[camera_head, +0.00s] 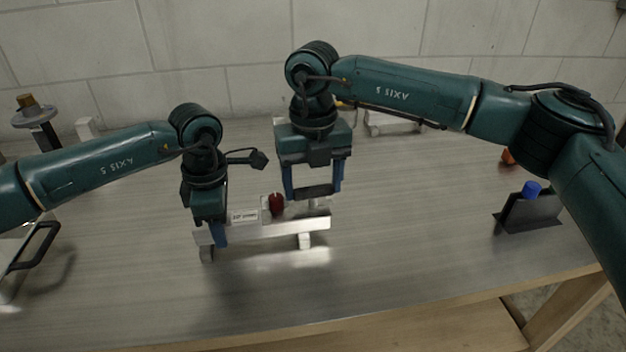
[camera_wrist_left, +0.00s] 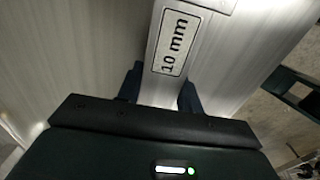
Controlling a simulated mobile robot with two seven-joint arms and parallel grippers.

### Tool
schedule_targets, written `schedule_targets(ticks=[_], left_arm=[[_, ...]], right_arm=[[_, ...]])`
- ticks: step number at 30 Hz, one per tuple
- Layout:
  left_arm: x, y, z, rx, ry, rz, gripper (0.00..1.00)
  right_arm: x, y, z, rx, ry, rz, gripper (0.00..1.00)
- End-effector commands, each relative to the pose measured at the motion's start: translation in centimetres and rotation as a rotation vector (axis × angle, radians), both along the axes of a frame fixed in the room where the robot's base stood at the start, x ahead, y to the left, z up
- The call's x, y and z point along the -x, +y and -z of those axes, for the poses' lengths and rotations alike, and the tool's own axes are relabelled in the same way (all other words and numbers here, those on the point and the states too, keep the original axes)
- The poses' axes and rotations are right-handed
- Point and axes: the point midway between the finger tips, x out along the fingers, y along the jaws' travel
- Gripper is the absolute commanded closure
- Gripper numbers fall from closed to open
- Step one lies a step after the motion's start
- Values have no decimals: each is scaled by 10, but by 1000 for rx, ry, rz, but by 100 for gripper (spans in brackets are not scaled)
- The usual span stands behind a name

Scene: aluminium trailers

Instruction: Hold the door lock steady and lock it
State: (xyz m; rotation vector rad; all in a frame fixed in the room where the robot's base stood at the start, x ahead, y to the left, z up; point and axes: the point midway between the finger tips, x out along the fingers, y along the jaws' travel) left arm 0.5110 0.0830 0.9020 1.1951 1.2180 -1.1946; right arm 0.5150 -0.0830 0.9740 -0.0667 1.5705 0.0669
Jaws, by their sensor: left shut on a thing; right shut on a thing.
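The door lock (camera_head: 265,229) is a silver metal bar on short feet, standing on the table. It carries a white label reading 10 mm and a dark red knob (camera_head: 276,204). My left gripper (camera_head: 218,236) is shut on the lock's left end. In the left wrist view its blue fingers (camera_wrist_left: 160,92) sit on both sides of the labelled bar (camera_wrist_left: 186,45). My right gripper (camera_head: 314,195) points down at the lock's right end, right of the red knob, its fingers apart with part of the lock between them. Its exact contact is partly hidden.
A black holder (camera_head: 530,213) with a blue-topped item stands at the right. A metal fixture with a black handle (camera_head: 38,245) is at the left edge. Another silver piece (camera_head: 393,124) lies at the back behind my right arm. The table front is clear.

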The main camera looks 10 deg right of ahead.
Motion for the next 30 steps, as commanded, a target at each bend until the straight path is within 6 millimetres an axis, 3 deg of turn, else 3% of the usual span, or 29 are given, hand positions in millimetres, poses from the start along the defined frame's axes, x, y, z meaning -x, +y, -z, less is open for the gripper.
schedule_targets(ticks=[22, 23, 30], left_arm=[[1, 0, 1, 0, 3, 2, 97], [1, 0, 1, 0, 3, 2, 97], [1, 0, 1, 0, 3, 3, 97]], right_arm=[[-1, 0, -1, 0, -4, 86, 58], [-1, 0, -1, 0, -4, 86, 32], [-1, 0, 0, 0, -2, 83, 13]])
